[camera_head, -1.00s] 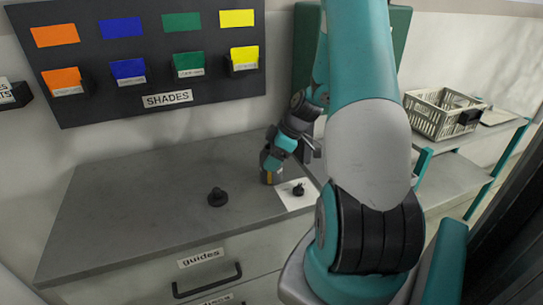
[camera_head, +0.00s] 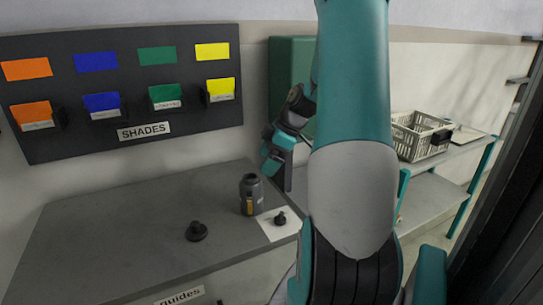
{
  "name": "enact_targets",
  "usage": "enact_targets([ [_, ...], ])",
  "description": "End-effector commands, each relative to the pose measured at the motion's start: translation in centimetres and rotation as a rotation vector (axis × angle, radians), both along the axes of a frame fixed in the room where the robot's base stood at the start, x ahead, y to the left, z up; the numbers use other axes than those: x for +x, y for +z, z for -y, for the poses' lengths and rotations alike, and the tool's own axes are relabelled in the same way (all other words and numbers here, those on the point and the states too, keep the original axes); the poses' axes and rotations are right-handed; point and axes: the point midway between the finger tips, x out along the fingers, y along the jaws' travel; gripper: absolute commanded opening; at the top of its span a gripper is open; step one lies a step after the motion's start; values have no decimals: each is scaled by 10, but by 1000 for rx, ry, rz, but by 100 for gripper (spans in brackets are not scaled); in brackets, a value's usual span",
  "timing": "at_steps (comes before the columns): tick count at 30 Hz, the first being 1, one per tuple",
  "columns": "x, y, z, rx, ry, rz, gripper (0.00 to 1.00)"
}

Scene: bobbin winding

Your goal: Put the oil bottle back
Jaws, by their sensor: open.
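The oil bottle (camera_head: 250,195) is a dark grey bottle with a yellow mark on its side. It stands upright on the grey worktop, beside the left edge of a white sheet (camera_head: 277,230). My gripper (camera_head: 268,167) is above and slightly right of the bottle, apart from it in the picture. It is open with nothing seen in it, though its fingertips are small and partly hard to make out.
A black knobbed piece (camera_head: 196,232) stands on the worktop (camera_head: 110,225) left of the bottle, and a smaller one (camera_head: 280,218) is on the sheet. A SHADES board (camera_head: 60,135) hangs behind. A crate (camera_head: 418,140) is on the shelf at right.

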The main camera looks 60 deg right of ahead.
Motion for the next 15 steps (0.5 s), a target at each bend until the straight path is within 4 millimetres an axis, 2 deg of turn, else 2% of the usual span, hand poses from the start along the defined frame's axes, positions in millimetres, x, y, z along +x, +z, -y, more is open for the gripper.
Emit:
enact_targets([
  [4, -7, 16, 6, -2, -1, 2, 97],
  [11, -9, 22, 6, 1, 1, -1, 97],
  [14, 1, 27, -11, 8, 12, -14, 97],
  [15, 8, 31, -26, 15, 21, -27, 97],
])
